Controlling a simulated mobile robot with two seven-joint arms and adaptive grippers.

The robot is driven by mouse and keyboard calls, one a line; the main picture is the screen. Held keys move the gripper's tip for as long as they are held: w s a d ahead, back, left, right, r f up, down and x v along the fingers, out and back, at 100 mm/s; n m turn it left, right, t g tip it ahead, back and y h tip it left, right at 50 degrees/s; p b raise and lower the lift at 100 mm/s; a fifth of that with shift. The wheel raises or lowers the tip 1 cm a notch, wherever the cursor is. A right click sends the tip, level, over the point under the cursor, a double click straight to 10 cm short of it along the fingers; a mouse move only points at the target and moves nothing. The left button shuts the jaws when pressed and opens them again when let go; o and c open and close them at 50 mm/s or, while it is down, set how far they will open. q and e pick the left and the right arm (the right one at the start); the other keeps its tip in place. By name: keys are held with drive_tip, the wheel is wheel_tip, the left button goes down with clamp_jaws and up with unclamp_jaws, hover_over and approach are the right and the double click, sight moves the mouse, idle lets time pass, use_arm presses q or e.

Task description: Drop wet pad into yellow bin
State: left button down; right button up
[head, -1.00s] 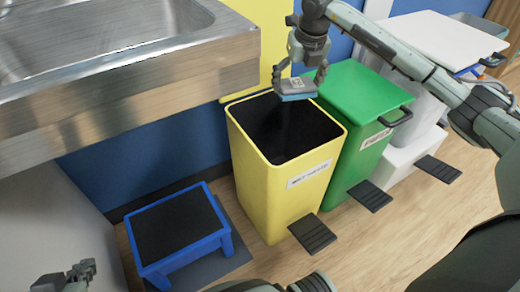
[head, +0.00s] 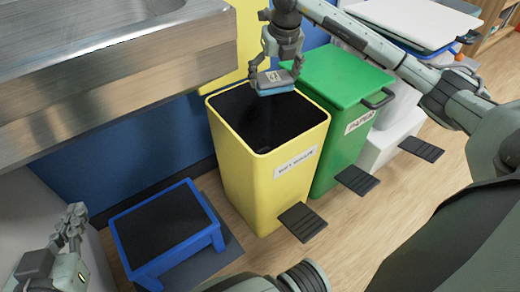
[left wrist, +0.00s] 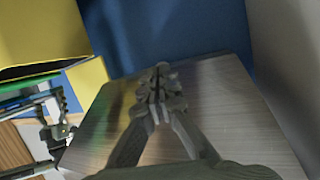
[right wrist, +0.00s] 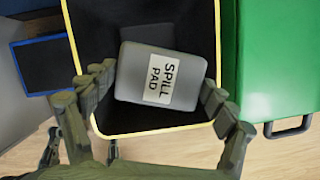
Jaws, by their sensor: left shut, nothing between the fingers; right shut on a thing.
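The wet pad is a grey and blue block (head: 274,81) with a white label; in the right wrist view the label on the pad (right wrist: 160,76) reads "SPILL PAD". My right gripper (head: 276,72) is shut on the pad and holds it over the opening of the yellow bin (head: 262,185). The bin has no lid over its dark inside, and its front label reads "WET WASTE". In the right wrist view the bin's yellow rim (right wrist: 170,127) surrounds the pad. My left gripper (head: 72,222) is shut and empty at the lower left, far from the bin; it shows in the left wrist view (left wrist: 157,85).
A green lidded bin (head: 337,100) stands against the yellow bin's right side. A blue step stool (head: 165,235) with a black top is on the floor at left. A steel sink counter (head: 120,80) is at upper left. Black pedals (head: 302,221) stick out in front of the bins.

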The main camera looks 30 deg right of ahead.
wheel_tip(320, 180, down, 3)
drive_tip(key=shift+b, duration=1)
use_arm(q)
drive_tip(key=d+r+t+h, duration=0.3)
drive_tip(key=d+r+t, duration=0.2)
drive_tip(key=r, duration=0.6)
drive_tip(key=shift+s+t+h, duration=0.3)
use_arm(e)
drive_tip(key=shift+f, duration=0.15)
use_arm(q)
drive_tip(key=shift+r, duration=0.1)
use_arm(e)
drive_tip(key=o, duration=1)
drive_tip(key=v, duration=1.2)
drive_tip(key=shift+s, duration=0.1)
